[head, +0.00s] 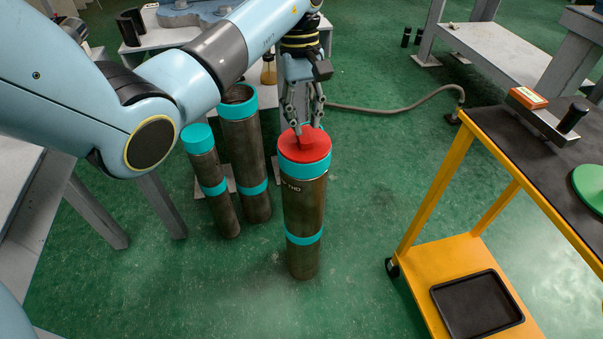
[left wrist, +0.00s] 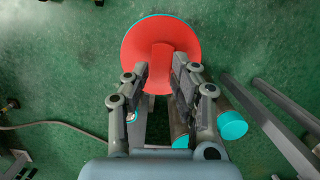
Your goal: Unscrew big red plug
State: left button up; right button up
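The big red plug (head: 315,150) sits in the teal-rimmed top of an upright brown pipe (head: 304,215) in the middle of the head view. It has a raised ridge across its face, which shows well in the left wrist view (left wrist: 161,62). My left gripper (head: 303,128) points down over the plug. In the left wrist view its fingers (left wrist: 160,66) are spread, one on each side of the ridge, with small gaps visible. I cannot tell how far down the fingers reach along the ridge. My right gripper is in neither view.
Two more teal-banded pipes, a tall one (head: 244,150) and a shorter one (head: 214,190), stand left of it. A yellow cart (head: 450,262) with a black tray (head: 476,305) is at the right. A grey hose (head: 400,107) lies behind. Green floor in front is clear.

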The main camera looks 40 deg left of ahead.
pick_arm(q)
jog(key=n+p, duration=0.1)
jog(key=n, duration=0.1)
jog(key=shift+r+n, duration=0.1)
jog(key=shift+n, duration=0.2)
jog(key=shift+s+n+t+p, duration=0.1)
jog(key=shift+n+t+p, duration=0.3)
jog(key=shift+n, duration=0.6)
jog(key=n+p, duration=0.1)
jog(key=n, duration=0.2)
jog(key=shift+a+n+t+p, duration=0.1)
jog(key=shift+n+t+p, duration=0.2)
jog(key=shift+n+h, duration=0.3)
jog(key=shift+n, duration=0.4)
jog(key=n+p, duration=0.1)
jog(key=n, duration=0.1)
jog(key=shift+s+n+t+p, duration=0.1)
jog(key=shift+n+t+p, duration=0.2)
jog(key=shift+t+p, duration=0.1)
jog(key=n+y+p, duration=0.1)
jog(key=n+p, duration=0.1)
jog(key=n, duration=0.2)
jog(key=shift+n+t, duration=0.3)
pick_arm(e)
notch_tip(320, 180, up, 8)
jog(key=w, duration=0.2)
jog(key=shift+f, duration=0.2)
